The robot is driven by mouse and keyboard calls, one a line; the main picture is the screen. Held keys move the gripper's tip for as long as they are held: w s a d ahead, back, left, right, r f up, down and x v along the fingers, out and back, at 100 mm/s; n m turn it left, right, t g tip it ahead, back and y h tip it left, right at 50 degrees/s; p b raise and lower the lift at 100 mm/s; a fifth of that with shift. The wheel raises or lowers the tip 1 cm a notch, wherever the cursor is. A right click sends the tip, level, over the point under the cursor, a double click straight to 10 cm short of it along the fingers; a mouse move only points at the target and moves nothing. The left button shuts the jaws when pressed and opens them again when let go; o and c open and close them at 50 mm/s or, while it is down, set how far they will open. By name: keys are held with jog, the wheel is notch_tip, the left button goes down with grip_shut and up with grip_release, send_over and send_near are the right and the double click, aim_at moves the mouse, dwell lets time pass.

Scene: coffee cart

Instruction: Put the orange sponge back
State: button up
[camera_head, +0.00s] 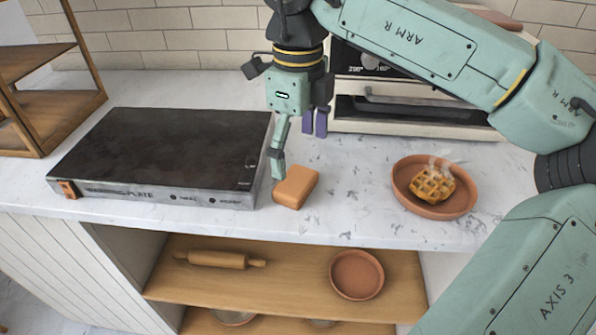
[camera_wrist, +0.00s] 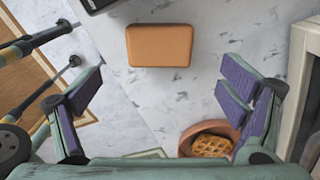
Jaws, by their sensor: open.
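The orange sponge (camera_head: 296,187) is a rounded block lying flat on the marble counter, just right of the hot plate's front right corner. In the wrist view the sponge (camera_wrist: 159,46) lies near the top, beyond the fingertips and sideways between them. My gripper (camera_head: 297,143) points down above the counter, close to the sponge. Its purple-padded fingers are spread wide in the wrist view (camera_wrist: 163,90), with nothing between the pads. One finger ends near the sponge's upper left edge in the head view; I cannot tell the exact height gap.
A black-topped hot plate (camera_head: 160,148) stands left of the sponge. A terracotta dish (camera_head: 404,190) with a steaming waffle (camera_head: 433,184) stands right. An oven (camera_head: 400,118) is behind, a wooden rack (camera_head: 40,118) far left. The shelf (camera_head: 290,272) below holds a rolling pin (camera_head: 217,259) and another dish (camera_head: 357,275).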

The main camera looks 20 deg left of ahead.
aim_at(298, 181)
jog(key=shift+r, duration=2.4)
